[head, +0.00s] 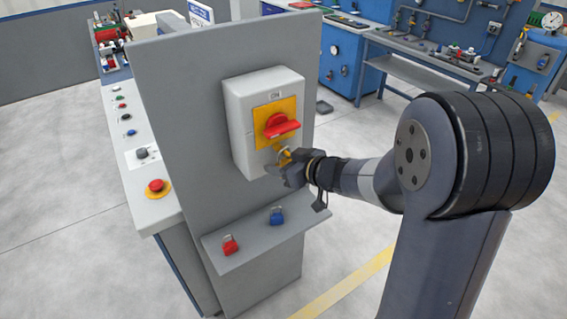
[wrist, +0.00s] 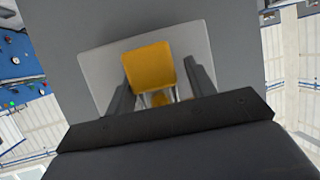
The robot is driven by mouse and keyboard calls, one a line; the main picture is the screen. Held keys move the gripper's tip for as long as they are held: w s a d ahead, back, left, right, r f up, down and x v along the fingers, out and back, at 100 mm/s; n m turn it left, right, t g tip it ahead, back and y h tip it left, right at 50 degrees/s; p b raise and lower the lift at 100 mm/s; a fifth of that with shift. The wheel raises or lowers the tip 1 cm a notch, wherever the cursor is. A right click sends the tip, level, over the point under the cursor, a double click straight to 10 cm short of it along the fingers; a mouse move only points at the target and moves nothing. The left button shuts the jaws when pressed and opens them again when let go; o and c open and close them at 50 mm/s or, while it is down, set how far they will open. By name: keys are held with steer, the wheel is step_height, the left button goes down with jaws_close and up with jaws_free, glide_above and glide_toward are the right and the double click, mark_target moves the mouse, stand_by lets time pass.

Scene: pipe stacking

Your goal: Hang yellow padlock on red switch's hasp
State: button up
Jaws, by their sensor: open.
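The red switch (head: 280,126) sits on a yellow plate (head: 264,112) on a light grey box, marked ON, fixed to an upright grey panel. The yellow padlock (head: 283,158) is just below the red handle, by the lower edge of the plate. My gripper (head: 281,171) is at the padlock, partly covering it. In the wrist view the padlock body (wrist: 148,64) lies between my two fingers (wrist: 162,86), which stand apart. Its shackle shows only in part. The hasp is hidden or too small to make out, so I cannot tell whether the shackle is through it.
A small shelf (head: 262,232) below the switch holds a red padlock (head: 230,245) and a blue padlock (head: 277,216). A console (head: 140,150) with buttons stands left of the panel. A blue workbench (head: 430,50) is behind.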

steer(key=shift+w+d+r, duration=0.1)
steer(key=shift+w+d, duration=0.05)
steer(key=shift+w, duration=0.05)
steer(key=shift+s+d+r, duration=0.15)
steer(key=shift+d, duration=0.1)
steer(key=v, duration=1)
steer(key=shift+s+p, duration=0.3)
steer(key=shift+p, duration=0.15)
steer(key=shift+a, duration=0.2)
steer(key=x, duration=1)
steer(key=shift+w+d+b, duration=0.15)
steer(key=shift+d+b, duration=0.15)
steer(key=shift+b, duration=0.1)
steer(key=shift+f, duration=0.2)
